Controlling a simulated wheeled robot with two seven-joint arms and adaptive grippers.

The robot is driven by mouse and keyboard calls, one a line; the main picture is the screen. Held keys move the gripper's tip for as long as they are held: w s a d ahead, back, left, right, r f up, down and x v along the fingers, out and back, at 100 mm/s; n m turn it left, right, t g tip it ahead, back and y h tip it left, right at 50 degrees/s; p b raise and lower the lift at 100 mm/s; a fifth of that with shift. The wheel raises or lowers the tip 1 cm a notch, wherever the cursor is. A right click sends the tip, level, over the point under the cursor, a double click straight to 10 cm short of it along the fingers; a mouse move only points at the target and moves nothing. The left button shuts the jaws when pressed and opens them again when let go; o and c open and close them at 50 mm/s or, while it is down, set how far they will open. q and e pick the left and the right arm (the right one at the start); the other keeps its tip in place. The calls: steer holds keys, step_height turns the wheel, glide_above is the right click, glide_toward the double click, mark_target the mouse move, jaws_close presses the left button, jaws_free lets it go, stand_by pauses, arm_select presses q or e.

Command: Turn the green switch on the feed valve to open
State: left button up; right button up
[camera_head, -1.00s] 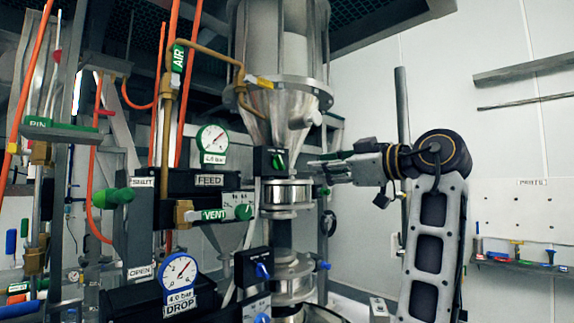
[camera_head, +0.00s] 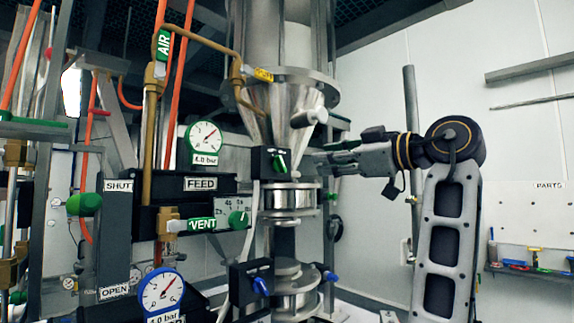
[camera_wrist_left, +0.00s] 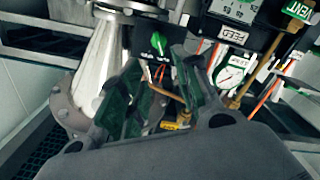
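A green switch (camera_head: 279,161) sits on the front of a small black box (camera_head: 259,162) beside the lower end of the steel cone. The switch also shows in the left wrist view (camera_wrist_left: 157,42), tilted, just beyond my fingertips. My left gripper (camera_head: 314,161) is right of the switch and apart from it in the head view. In the left wrist view its two dark fingers (camera_wrist_left: 158,68) are spread with nothing between them. The FEED label (camera_head: 200,184) is on a black block to the left. My right gripper is not in view.
A blue switch (camera_head: 260,286) is below. The steel cone (camera_head: 285,110) stands close to my gripper. A pale wall is at right.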

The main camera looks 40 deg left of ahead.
mark_target(284, 164)
arm_select(q)
steer(key=a+p, duration=0.1)
steer(key=a, duration=0.3)
steer(key=w+a+p, duration=0.1)
steer(key=a, duration=0.8)
steer(key=shift+w+p, duration=0.2)
steer(key=shift+p, duration=0.2)
steer(key=shift+a+f, duration=0.1)
steer(key=shift+a, duration=0.35)
jaws_close()
